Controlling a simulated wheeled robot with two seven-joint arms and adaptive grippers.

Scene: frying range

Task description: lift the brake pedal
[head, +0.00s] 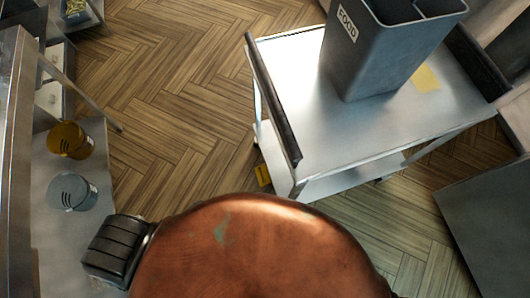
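A small yellow piece (263,175), which looks like the brake pedal, shows low by the floor at the near left corner of a steel cart (300,75). It is small, and I cannot tell whether it is pressed down or raised. Part of the cart's wheels and underside is hidden by its shelves. Neither of my grippers is in view.
A grey bin (385,45) labelled FOOD stands on the cart. A yellow-brown container (70,140) and a grey one (71,191) stand at the left. A copper-coloured rounded shape covers the bottom middle. The wooden floor (175,90) left of the cart is clear.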

